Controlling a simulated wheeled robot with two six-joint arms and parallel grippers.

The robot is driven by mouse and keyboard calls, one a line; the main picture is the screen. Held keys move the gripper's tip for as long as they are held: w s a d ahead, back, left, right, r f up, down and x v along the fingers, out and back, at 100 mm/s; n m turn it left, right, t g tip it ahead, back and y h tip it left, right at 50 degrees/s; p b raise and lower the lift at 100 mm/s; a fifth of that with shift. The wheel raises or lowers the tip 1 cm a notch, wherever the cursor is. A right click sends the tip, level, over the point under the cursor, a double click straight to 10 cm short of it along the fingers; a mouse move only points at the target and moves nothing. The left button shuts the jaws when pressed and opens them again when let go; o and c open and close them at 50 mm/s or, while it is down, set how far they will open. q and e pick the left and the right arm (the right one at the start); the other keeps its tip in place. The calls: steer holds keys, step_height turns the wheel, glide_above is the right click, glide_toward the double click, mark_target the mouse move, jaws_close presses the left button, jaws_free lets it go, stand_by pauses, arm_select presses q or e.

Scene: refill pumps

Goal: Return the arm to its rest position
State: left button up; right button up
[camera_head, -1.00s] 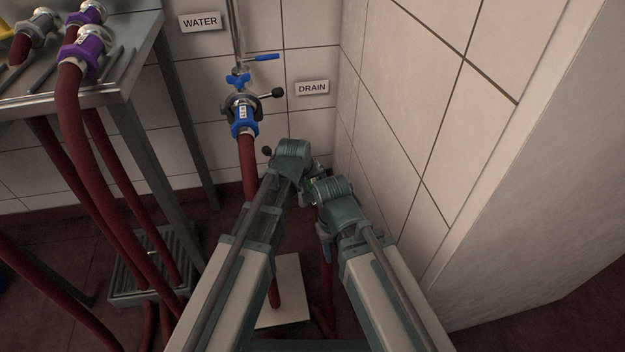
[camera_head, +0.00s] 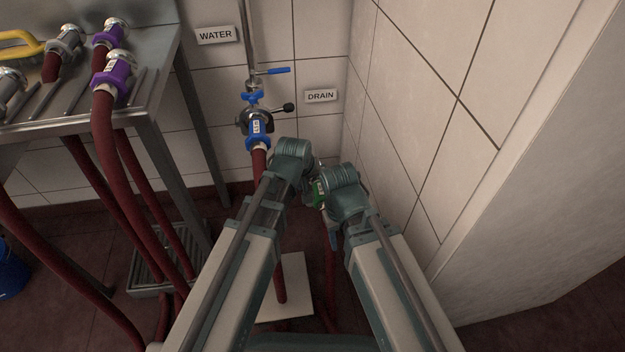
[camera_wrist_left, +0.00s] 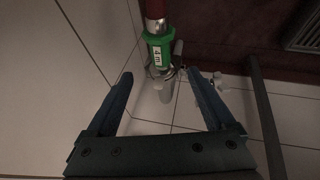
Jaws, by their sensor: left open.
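My left arm (camera_head: 240,250) reaches forward in the head view, its wrist folded down in front of the tiled wall. My left gripper (camera_wrist_left: 162,78) is open and empty in the left wrist view. Beyond its fingertips, a green coupling (camera_wrist_left: 159,52) on a red hose meets a metal fitting; the fingers do not visibly touch it. The green coupling also shows partly between my two wrists in the head view (camera_head: 318,194). My right arm (camera_head: 395,285) is also extended, its wrist close beside the left one. The right gripper's jaws are mostly hidden behind its wrist.
A blue coupling (camera_head: 257,130) on a red hose hangs at the water valve, just beyond my left wrist. A metal table (camera_head: 150,105) with purple couplings (camera_head: 111,76) stands left. A blue bucket (camera_head: 10,270) is at the left edge. A wall (camera_head: 430,110) closes the right side.

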arm_select(q)
steer(key=s+a+f+m+g+y, duration=0.2)
steer(key=s+a+m+g, duration=0.15)
steer(key=s+a, duration=0.9)
steer(key=s+d+m+g+y, duration=0.1)
steer(key=s+d+m+g, duration=0.15)
steer(key=s+d, duration=0.45)
step_height(320, 180, up, 38)
steer(key=w+d+t+p, duration=0.1)
steer(key=w+p, duration=0.1)
steer(key=p, duration=3.6)
steer(key=shift+d+m, duration=0.3)
steer(key=shift+d, duration=0.1)
arm_select(e)
step_height(320, 180, up, 38)
arm_select(q)
steer(key=shift+w, duration=0.1)
arm_select(e)
steer(key=shift+a, duration=0.1)
